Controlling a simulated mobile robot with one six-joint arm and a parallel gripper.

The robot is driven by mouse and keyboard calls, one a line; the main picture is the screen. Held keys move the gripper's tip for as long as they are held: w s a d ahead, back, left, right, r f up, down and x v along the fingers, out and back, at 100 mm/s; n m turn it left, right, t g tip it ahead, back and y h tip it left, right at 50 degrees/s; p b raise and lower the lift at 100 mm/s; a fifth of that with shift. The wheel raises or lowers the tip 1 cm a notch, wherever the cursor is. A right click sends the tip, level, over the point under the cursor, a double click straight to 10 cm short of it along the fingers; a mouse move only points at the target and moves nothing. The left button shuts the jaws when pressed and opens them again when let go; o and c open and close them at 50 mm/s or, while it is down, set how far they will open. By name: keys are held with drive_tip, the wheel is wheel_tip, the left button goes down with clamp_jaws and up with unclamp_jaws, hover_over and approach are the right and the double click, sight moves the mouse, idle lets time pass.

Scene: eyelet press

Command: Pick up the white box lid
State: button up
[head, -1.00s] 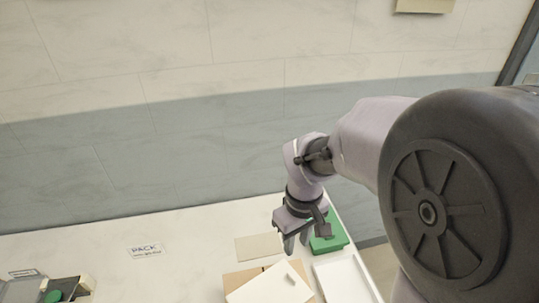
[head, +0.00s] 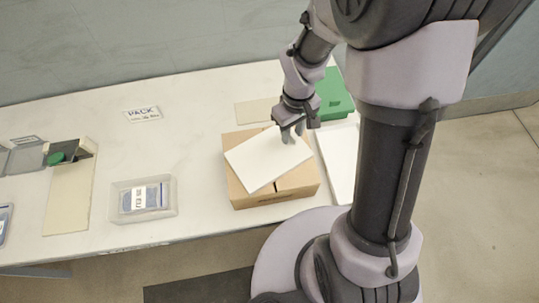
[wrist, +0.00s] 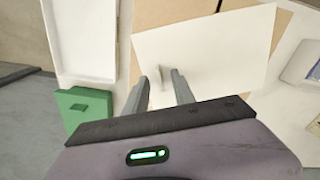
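The white box lid (head: 258,162) is a flat white panel lying askew on top of a brown cardboard box (head: 243,196). In the wrist view the lid (wrist: 230,50) fills the upper middle, with a small upright grip on it near my fingertips. My gripper (head: 292,134) is over the lid's far right part, pointing down. In the wrist view my gripper (wrist: 160,82) has its two fingers apart, with the small grip just beyond and between the tips. Nothing is held. I cannot tell whether the fingertips touch the lid.
A green box (head: 335,100) stands behind the gripper. A white tray (head: 340,165) lies right of the cardboard box. A clear bin (head: 128,209) with a blue-labelled packet sits to the left. The PACK card (head: 143,114) lies behind. The table between is clear.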

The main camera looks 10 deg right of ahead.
drive_tip(key=shift+f, duration=0.1)
clamp_jaws()
